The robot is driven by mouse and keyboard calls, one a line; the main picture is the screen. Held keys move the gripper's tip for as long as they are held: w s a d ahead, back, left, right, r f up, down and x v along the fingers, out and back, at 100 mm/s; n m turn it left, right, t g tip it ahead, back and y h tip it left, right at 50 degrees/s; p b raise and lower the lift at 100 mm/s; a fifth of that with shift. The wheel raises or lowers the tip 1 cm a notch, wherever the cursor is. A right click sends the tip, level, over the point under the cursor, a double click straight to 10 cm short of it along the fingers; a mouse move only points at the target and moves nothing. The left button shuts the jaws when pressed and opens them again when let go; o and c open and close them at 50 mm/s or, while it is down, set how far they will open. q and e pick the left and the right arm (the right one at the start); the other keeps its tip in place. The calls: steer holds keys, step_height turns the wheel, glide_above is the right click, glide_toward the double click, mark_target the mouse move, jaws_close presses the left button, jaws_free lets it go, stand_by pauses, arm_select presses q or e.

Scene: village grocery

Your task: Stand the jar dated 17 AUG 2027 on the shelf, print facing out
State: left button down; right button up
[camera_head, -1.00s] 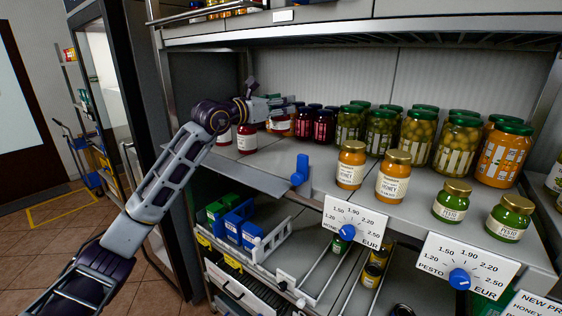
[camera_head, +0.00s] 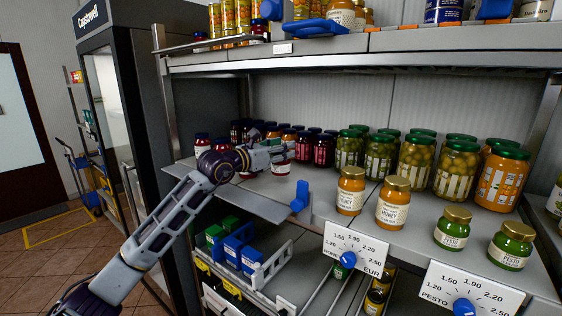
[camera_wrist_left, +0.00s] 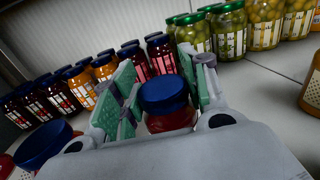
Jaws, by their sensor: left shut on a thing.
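My left gripper (camera_head: 276,153) is over the left part of the middle shelf board. It is shut on a red jar with a blue lid (camera_wrist_left: 165,95), which stands between its green-padded fingers in the left wrist view. The held jar (camera_head: 281,168) shows a pale label in the head view, too small to read. Its date cannot be seen in the wrist view. Similar red jars (camera_head: 202,146) stand at the left end of the board, and a blue lid (camera_wrist_left: 44,146) is left of the gripper in the wrist view. My right gripper is not in view.
Rows of dark red and orange jars stand behind the gripper. Green-lidded jars (camera_head: 381,155) stand to the right. Honey jars (camera_head: 351,191) and pesto jars (camera_head: 452,228) stand near the front edge, above price dials (camera_head: 355,250). A blue clip (camera_head: 300,197) stands at the edge.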

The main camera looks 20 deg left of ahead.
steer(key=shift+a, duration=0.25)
arm_select(q)
steer(key=shift+f, duration=0.15)
steer(key=shift+f+p, duration=0.4)
steer(key=shift+f, duration=1.45)
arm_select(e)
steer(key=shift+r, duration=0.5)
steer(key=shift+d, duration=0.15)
arm_select(q)
steer(key=shift+f, duration=0.15)
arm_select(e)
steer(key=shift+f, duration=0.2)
arm_select(q)
steer(key=c, duration=0.7)
jaws_free()
steer(key=shift+c, duration=0.2)
